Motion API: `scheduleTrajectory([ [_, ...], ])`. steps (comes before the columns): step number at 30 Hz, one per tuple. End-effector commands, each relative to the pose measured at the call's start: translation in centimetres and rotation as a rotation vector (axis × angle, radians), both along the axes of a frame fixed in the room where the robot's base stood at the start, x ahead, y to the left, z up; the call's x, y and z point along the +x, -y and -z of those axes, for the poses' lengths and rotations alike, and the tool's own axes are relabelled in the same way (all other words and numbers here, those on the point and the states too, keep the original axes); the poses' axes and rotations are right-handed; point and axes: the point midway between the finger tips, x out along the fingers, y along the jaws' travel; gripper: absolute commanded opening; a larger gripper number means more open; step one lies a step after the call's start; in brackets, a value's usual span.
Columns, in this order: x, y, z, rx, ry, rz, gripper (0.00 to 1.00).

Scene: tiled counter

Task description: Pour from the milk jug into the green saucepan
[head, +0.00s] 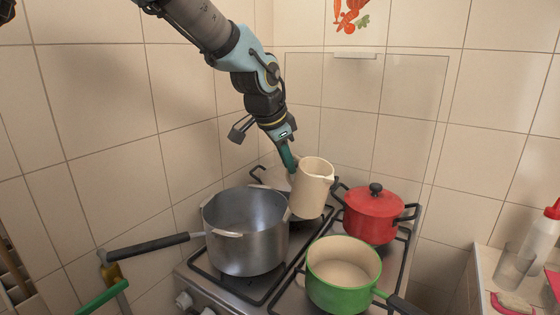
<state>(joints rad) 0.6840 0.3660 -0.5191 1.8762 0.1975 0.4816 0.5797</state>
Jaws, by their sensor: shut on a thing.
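The milk jug (312,190) is cream coloured, with its spout to the right. It is held nearly upright above the back of the stove, between the grey pot and the red pot. My gripper (291,163) is shut on the jug's left side, where the handle is mostly hidden. The green saucepan (340,293) sits on the front right burner, in front of and below the jug. Its inside is cream coloured, and its dark handle points to the lower right. The jug's contents cannot be seen.
A large grey pot (245,250) with a long black handle stands on the left burner. A lidded red pot (370,217) stands behind the saucepan. A glass (512,267) and a red-capped bottle (541,235) stand on the right counter.

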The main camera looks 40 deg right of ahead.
Motion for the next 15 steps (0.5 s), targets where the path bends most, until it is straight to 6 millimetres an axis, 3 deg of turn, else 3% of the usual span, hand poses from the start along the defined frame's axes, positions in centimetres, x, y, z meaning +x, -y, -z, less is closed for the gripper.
scheduleTrajectory([
  [12, -3.6, -0.2, -0.3, -0.015, 0.115, 0.009, 0.0],
  [15, -3.7, -0.1, -0.7, -0.019, 0.173, 0.01, 0.0],
])
